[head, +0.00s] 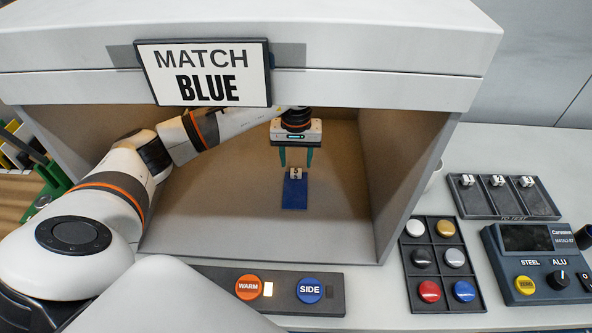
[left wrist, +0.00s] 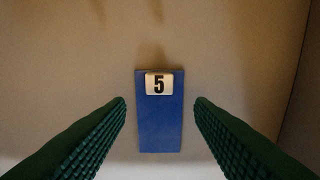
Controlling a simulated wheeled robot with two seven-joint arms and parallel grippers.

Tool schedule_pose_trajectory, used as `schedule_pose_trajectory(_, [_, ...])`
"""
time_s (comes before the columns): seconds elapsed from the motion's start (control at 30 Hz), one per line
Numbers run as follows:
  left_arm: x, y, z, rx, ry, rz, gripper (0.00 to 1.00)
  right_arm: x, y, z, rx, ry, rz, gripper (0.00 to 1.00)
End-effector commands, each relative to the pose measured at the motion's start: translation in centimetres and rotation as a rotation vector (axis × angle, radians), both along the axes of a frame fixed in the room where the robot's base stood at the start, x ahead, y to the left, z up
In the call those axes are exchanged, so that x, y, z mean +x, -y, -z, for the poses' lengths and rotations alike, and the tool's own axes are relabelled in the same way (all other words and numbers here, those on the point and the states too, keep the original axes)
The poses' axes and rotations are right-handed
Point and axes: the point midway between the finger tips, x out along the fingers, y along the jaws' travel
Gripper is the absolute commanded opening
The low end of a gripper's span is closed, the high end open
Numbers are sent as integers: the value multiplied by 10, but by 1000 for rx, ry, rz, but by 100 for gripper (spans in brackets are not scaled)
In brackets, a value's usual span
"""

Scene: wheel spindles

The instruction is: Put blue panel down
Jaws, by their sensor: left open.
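The blue panel (head: 294,193) lies flat on the floor of the light booth (head: 215,215). In the left wrist view the blue panel (left wrist: 159,125) lies between and beyond the two green fingers, touching neither. My left gripper (head: 296,163) is open and empty above the panel's far end, its fingers pointing down. My right gripper is not in view.
A sign reading MATCH BLUE (head: 204,73) hangs on the booth's top edge. A button box (head: 323,291) with WARM and SIDE buttons stands in front. A tray of coloured discs (head: 416,265), a three-slot rack (head: 502,205) and a meter (head: 540,262) sit at right. The booth floor around the panel is clear.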

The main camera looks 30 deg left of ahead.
Motion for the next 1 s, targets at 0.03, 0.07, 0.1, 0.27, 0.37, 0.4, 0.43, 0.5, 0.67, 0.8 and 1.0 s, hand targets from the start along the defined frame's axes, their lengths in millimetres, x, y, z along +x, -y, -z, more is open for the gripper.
schedule_pose_trajectory(0.03, [1,-1,-10,2,6,1,48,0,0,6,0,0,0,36])
schedule_pose_trajectory(0.07, [1,-1,-17,2,6,1,48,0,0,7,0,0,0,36])
schedule_pose_trajectory(0.1, [1,-1,-25,2,6,1,48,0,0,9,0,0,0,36])
schedule_pose_trajectory(0.27, [1,0,-53,1,3,1,48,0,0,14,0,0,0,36])
schedule_pose_trajectory(0.37, [0,0,-64,1,2,1,48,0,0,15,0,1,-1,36])
schedule_pose_trajectory(0.4, [0,0,-67,1,1,1,48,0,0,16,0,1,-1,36])
schedule_pose_trajectory(0.43, [0,0,-68,1,1,1,48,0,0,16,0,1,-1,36])
schedule_pose_trajectory(0.5, [-1,0,-70,1,-1,0,48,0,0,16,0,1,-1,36])
schedule_pose_trajectory(0.67, [-1,0,-71,2,-1,0,48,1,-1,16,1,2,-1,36])
schedule_pose_trajectory(0.8, [-1,0,-71,2,-1,0,48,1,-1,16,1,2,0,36])
schedule_pose_trajectory(1.0, [0,0,-71,1,-1,0,48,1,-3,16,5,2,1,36])
